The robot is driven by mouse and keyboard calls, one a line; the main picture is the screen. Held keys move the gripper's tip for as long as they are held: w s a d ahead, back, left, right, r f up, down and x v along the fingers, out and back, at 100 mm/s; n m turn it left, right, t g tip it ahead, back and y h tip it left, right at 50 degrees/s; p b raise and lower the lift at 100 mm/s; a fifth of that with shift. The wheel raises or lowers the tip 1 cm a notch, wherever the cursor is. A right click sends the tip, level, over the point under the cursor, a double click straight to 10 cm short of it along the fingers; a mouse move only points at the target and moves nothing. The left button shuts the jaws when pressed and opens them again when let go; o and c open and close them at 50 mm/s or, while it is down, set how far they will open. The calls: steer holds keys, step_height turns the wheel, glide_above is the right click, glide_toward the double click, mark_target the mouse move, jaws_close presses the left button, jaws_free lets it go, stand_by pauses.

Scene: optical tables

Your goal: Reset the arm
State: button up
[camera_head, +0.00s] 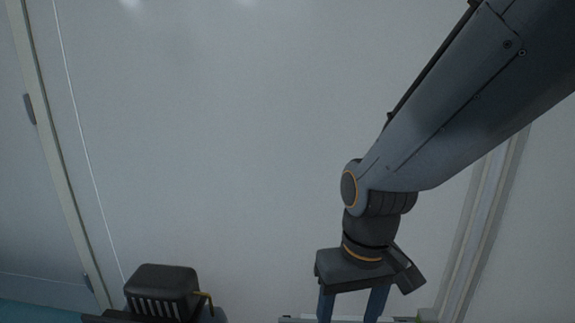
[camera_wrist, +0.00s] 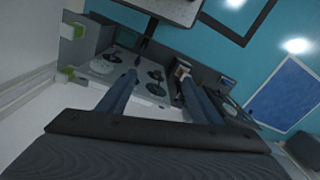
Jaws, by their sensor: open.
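My arm comes in from the upper right in the head view and bends downward at the wrist. My gripper (camera_head: 351,306) points down at the bottom of that view, with its two blue-grey fingers apart and nothing seen between them. The fingertips are cut off by the lower edge there. In the wrist view my gripper (camera_wrist: 160,84) is also open, with both fingers reaching towards a light grey station with dark round parts (camera_wrist: 103,66). The fingers overlap part of this station in the picture. I cannot tell whether they touch it.
A large white wall or door panel (camera_head: 220,130) fills most of the head view, with a pale frame (camera_head: 40,110) at left. The wrist view shows a teal floor (camera_wrist: 232,62), a blue rectangular panel (camera_wrist: 284,93) at right and a dark-edged pale surface (camera_wrist: 172,8) at top.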

steer(key=s+d+r+m+p, duration=0.2)
steer(key=d+r+p, duration=0.7)
steer(key=r+p, duration=0.2)
steer(key=shift+s+h+p, duration=0.15)
steer(key=shift+h+p, duration=0.15)
steer(key=shift+p, duration=0.85)
steer(key=shift+r, duration=0.1)
steer(key=shift+c, duration=0.2)
